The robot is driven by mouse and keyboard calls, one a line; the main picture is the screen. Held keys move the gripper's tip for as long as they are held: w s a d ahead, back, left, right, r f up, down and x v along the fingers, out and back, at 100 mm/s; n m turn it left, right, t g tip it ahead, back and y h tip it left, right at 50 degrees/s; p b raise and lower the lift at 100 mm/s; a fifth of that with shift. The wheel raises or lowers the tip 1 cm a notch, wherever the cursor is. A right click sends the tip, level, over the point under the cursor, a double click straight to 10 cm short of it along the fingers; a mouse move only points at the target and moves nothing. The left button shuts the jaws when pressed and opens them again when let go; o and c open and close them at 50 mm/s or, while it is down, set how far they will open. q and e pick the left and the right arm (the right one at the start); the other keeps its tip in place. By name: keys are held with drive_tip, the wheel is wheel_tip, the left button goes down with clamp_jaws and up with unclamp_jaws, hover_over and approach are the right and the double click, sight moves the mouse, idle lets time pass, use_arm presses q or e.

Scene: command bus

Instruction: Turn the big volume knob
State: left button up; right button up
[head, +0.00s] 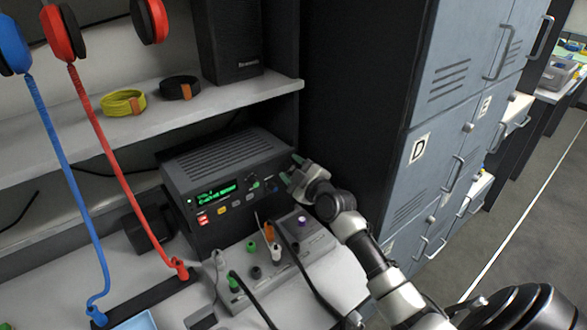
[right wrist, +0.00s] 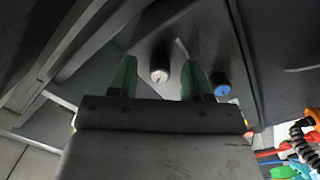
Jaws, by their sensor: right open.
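The dark radio unit (head: 222,168) with a green lit display stands under the shelf. Its front carries small buttons and knobs near its right end. My right gripper (head: 290,168) is at that right end, its green-tipped fingers open and pointing toward the front panel. In the right wrist view, a round pale-faced knob (right wrist: 160,76) shows between the two spread fingers, with a gap on each side. A blue-faced knob (right wrist: 222,90) is just right of the right finger. I cannot tell from the frames which knob is the volume knob. My left gripper is not in view.
A grey box (head: 325,274) with cables and plugs stands in front of the radio. Red headphones (head: 62,32) and their red cord hang at the left. A shelf (head: 60,145) runs above the radio. Grey lockers (head: 440,150) stand close at the right.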

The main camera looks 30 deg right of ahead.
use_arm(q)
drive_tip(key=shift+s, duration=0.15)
use_arm(e)
drive_tip(key=c, duration=0.4)
clamp_jaws()
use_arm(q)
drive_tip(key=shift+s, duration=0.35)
